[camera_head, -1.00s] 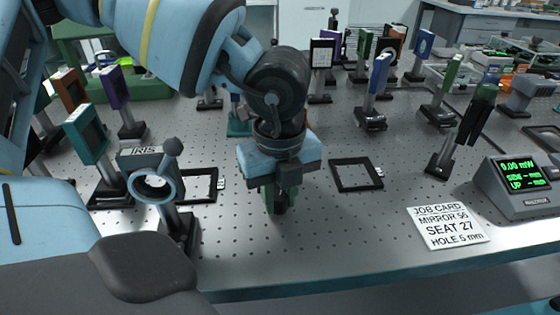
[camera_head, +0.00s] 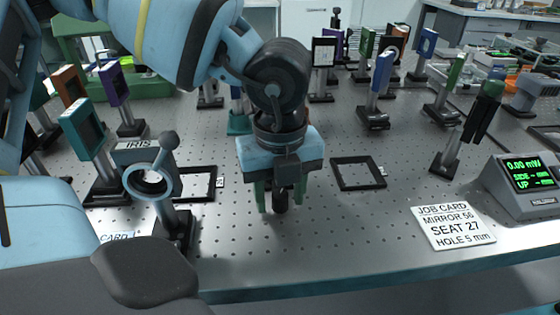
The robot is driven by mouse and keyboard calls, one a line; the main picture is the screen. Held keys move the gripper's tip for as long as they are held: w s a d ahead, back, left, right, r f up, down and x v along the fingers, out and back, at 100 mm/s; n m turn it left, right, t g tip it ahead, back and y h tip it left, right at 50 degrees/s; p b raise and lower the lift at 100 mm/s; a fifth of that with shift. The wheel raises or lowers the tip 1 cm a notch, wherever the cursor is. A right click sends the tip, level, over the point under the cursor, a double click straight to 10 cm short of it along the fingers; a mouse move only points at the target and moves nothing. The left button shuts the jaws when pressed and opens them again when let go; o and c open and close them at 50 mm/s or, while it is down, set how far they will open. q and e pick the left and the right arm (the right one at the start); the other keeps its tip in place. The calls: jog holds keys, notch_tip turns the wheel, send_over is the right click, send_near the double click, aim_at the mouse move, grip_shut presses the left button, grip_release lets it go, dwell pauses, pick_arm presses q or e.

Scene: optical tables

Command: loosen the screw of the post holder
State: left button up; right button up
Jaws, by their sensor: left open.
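My left gripper (camera_head: 280,197) points down over the perforated table in the middle of the view, with its two green fingers apart. A short dark cylindrical part (camera_head: 281,201) shows between the fingers. It looks like a post holder, but the gripper hides most of it, and I cannot tell whether the fingers touch it. Its screw cannot be made out. My right gripper is not in view.
Two flat black square frames (camera_head: 358,187) (camera_head: 212,183) lie either side of the gripper. The iris mount (camera_head: 148,182) stands at left. A job card (camera_head: 453,227) and power meter (camera_head: 528,186) are at right. Several mounted optics stand behind. The front middle of the table (camera_head: 330,240) is clear.

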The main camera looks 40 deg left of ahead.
aim_at(280, 194)
pick_arm(q)
notch_tip(280, 194, up, 8)
jog(key=shift+f+p, duration=0.1)
jog(key=shift+p, duration=0.3)
dwell(0.3)
